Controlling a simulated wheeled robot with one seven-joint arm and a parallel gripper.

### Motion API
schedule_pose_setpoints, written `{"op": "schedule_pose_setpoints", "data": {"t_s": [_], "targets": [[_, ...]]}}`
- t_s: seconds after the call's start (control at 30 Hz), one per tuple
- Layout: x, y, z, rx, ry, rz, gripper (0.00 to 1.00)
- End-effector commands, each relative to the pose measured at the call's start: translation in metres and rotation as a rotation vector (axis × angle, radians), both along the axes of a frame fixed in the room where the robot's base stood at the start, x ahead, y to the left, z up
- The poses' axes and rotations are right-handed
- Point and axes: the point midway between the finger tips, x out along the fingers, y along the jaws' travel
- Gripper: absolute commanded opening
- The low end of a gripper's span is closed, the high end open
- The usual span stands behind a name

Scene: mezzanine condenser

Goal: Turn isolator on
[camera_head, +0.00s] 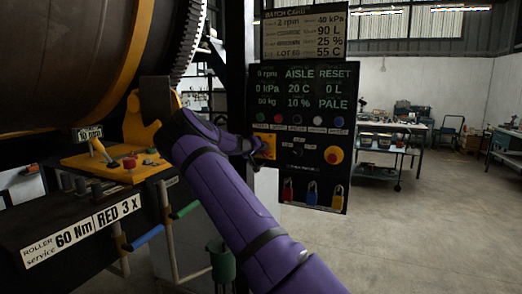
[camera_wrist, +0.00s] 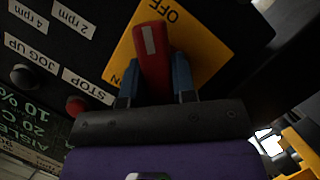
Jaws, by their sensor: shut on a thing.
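The isolator is a yellow plate (camera_wrist: 205,55) with a red handle (camera_wrist: 150,45) that has a white stripe. Its yellow plate (camera_head: 270,146) also shows in the head view, at the left edge of the dark control panel, partly behind my gripper. In the wrist view, the OFF label is near the top of the plate and the ON label at its lower left. My gripper (camera_wrist: 155,80) is shut on the red handle, a blue finger on each side. In the head view my gripper (camera_head: 254,148) is small and the handle is hidden.
The control panel (camera_head: 300,100) carries several buttons, a red emergency knob (camera_head: 333,155) and padlocks (camera_head: 311,193) below. A dark post stands behind my arm. A large drum (camera_head: 70,60) and yellow console (camera_head: 115,165) are at left. The floor at right is open before the workbenches.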

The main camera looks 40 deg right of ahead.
Motion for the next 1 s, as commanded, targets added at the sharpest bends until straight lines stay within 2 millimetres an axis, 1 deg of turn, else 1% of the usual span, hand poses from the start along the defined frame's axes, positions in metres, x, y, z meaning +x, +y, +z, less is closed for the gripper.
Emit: {"op": "schedule_pose_setpoints", "data": {"t_s": [0.17,0.37,1.0], "targets": [[0.0007,0.0005,-0.0001,-0.013,0.032,0.002,0.02],[0.0010,0.0005,-0.0002,-0.055,0.129,0.001,0.02],[0.0009,0.0006,0.0000,-0.281,0.673,0.001,0.02]]}}
